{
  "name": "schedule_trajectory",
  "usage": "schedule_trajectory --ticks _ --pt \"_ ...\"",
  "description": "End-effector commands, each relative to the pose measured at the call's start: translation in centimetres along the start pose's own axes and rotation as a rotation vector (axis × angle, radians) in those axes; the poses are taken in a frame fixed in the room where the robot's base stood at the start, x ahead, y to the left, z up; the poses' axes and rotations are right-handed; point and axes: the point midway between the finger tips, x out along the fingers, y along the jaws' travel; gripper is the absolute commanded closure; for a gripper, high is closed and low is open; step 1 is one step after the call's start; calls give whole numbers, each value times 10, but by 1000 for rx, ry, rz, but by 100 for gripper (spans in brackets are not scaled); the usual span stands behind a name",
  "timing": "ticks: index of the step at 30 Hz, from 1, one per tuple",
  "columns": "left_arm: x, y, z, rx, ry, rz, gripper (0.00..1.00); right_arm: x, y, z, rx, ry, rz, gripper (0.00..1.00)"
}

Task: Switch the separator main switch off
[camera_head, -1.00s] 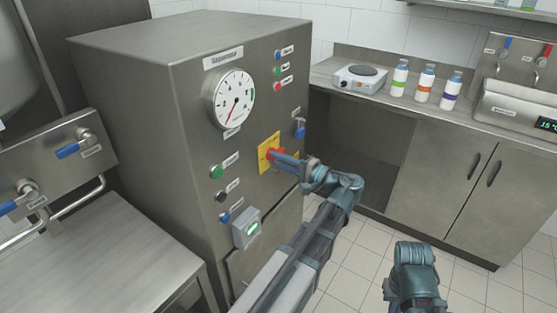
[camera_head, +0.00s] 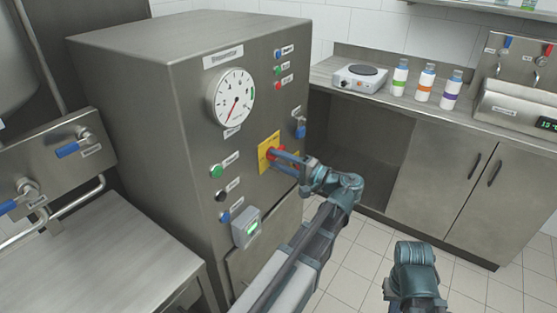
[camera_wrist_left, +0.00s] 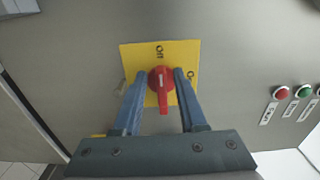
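The separator main switch is a red knob (camera_wrist_left: 161,84) on a yellow plate (camera_wrist_left: 148,52) on the front of the separator cabinet (camera_head: 130,50). In the left wrist view the knob's bar lies upright in the picture, in line with the "Off" label above it; the "On" label is to its right. My left gripper (camera_head: 281,162) is at the knob, with its fingers apart. In the left wrist view its two fingers (camera_wrist_left: 160,80) stand either side of the knob, with narrow gaps showing. Part of my right arm shows at the lower right; its fingers are not visible.
A gauge (camera_head: 232,97), several buttons and a grey box with a green light (camera_head: 246,228) are on the same panel. A counter with a hotplate (camera_head: 360,78) and bottles is behind. The floor to the right is open.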

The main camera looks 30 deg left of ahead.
Motion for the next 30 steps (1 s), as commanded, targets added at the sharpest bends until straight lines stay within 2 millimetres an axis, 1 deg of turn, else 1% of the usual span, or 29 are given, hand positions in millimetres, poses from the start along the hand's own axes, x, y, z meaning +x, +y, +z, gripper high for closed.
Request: schedule_trajectory --ticks 9,11,13,17,24,27,30 --pt "-1 -1 -1 1 1 -2 54 0 0 0 0 0 0 100" --pt "-4 -1 -1 1 2 -2 54 0 0 0 0 0 0 100" --pt "-12 -1 -2 1 4 -2 54 0 0 0 0 0 0 100" --pt "-37 -1 -2 1 5 -2 54 0 0 0 0 0 0 100" --pt "-90 0 -2 1 5 -2 54 0 0 0 0 0 0 100" --pt "-108 0 -2 1 5 -2 54 0 0 0 0 0 0 100" --pt "-122 0 -2 1 3 -2 54 0 0 0 0 0 0 100"
